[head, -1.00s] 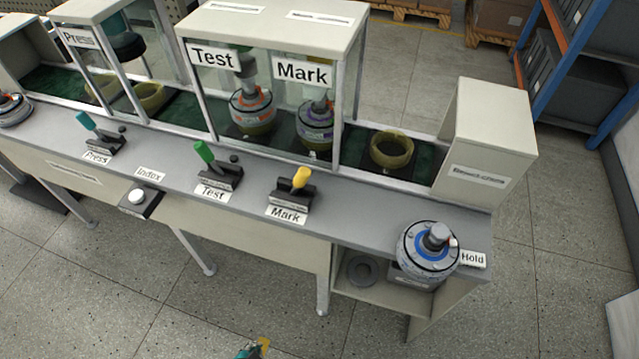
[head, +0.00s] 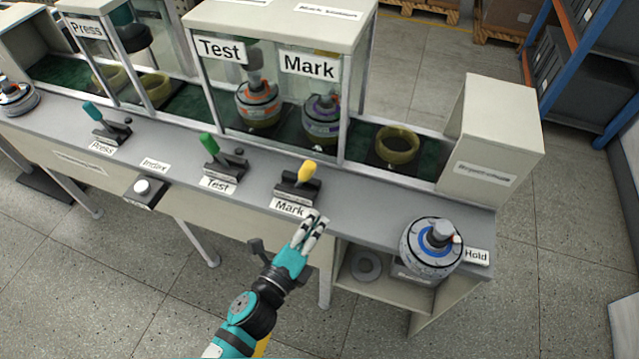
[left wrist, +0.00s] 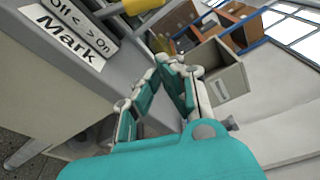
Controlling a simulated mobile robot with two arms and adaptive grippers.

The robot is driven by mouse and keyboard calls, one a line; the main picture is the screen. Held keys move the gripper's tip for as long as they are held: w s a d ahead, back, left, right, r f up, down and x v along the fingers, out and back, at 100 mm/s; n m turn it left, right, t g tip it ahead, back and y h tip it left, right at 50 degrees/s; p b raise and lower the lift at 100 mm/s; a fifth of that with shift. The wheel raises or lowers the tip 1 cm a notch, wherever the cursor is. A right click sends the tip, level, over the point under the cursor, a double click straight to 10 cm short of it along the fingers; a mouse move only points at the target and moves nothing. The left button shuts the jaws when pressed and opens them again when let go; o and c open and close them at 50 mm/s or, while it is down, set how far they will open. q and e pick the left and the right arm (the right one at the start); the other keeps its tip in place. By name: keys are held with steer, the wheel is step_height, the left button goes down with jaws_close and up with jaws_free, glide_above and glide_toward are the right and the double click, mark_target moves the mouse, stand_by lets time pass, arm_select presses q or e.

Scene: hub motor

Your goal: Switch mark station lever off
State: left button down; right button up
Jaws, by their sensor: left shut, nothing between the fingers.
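The Mark lever (head: 307,170) has a yellow handle on a dark base and leans to the right in the head view. Part of its yellow handle (left wrist: 142,4) shows at the top of the left wrist view. The base there is lettered Off and On, with On at the right end, above a white Mark label (left wrist: 72,36). My left gripper (head: 316,222) is shut and empty, just in front of the Mark label at the counter's front edge. It is apart from the lever, nearer to me and lower in the head view. My right gripper is not in view.
The green Test lever (head: 209,145) and teal Press lever (head: 92,111) stand to the left on the grey counter. A hub motor (head: 431,248) sits at the right by the Hold label. The glass enclosure (head: 345,100) rises behind the Mark lever.

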mark_target(303, 178)
arm_select(q)
steer(key=p+x, duration=0.1)
steer(key=x, duration=0.9)
steer(key=shift+w+d+p, duration=0.1)
steer(key=shift+w+p, duration=0.15)
steer(key=shift+p, duration=0.05)
steer(key=a+p, duration=0.1)
steer(key=a+r+p, duration=0.1)
steer(key=a, duration=0.1)
steer(key=shift+a+r, duration=0.1)
steer(key=shift+a, duration=0.5)
steer(key=shift+w+d, duration=0.1)
steer(key=shift+w+a+r+n, duration=0.1)
steer(key=shift+a+r+n, duration=0.25)
steer(key=shift+n, duration=0.25)
steer(key=shift+w+a+r+n, duration=0.1)
steer(key=shift+a+r+n, duration=0.15)
steer(key=shift+n, duration=0.3)
steer(key=shift+w+a+r+n, duration=0.1)
steer(key=shift+a+r+n, duration=0.1)
steer(key=shift+a+n, duration=0.3)
steer(key=shift+w+a+r+n+t, duration=0.2)
steer(key=shift+a+n, duration=0.3)
steer(key=shift+n, duration=0.35)
steer(key=shift+w+a+r+n+t, duration=0.15)
steer(key=shift+a+n+t, duration=0.1)
steer(key=shift+a+n, duration=0.45)
steer(key=shift+w+a+r+n+t, duration=0.15)
steer(key=shift+a+n+t, duration=0.15)
steer(key=shift+n, duration=0.7)
